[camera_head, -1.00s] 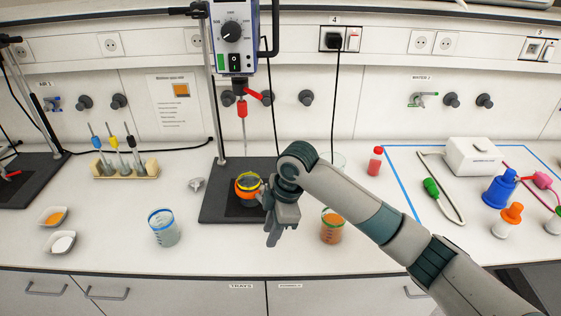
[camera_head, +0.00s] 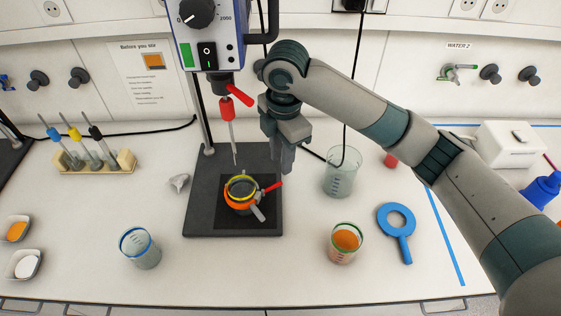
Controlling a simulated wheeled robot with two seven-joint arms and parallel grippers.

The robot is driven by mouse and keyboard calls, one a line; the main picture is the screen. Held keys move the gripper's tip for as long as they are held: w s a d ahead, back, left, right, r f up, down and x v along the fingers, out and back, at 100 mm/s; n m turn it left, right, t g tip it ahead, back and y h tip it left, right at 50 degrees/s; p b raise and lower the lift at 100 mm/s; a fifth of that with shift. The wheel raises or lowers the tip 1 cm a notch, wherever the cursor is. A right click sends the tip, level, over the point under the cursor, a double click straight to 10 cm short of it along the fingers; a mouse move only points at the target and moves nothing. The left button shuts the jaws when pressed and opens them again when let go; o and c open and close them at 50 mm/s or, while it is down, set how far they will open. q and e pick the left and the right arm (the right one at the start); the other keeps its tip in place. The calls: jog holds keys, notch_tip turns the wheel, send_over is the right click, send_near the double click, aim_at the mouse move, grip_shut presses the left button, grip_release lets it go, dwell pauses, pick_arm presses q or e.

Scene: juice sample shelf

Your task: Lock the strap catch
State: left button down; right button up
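An orange strap (camera_head: 239,207) rings a small dark vessel with a yellow rim (camera_head: 241,188) on the black stand base. A red lever (camera_head: 272,187) sticks out from its right side, angled up to the right. A grey catch piece (camera_head: 258,213) points down and right from the strap's front right. I cannot tell whether the catch is engaged. My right gripper (camera_head: 282,165) hangs fingers down above and to the right of the vessel, apart from the strap. Its finger gap is not clear from this angle. My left gripper is not in view.
The blue stirrer (camera_head: 207,60) and its red-levered chuck hang above the vessel. A blue-rimmed beaker (camera_head: 139,248) is front left.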

aim_at(281, 182)
jog(key=shift+s+f+p, duration=0.1)
jog(key=shift+f+p, duration=0.3)
jog(key=shift+f, duration=0.25)
jog(key=shift+f+p, duration=0.95)
jog(key=shift+f, duration=2)
grip_shut()
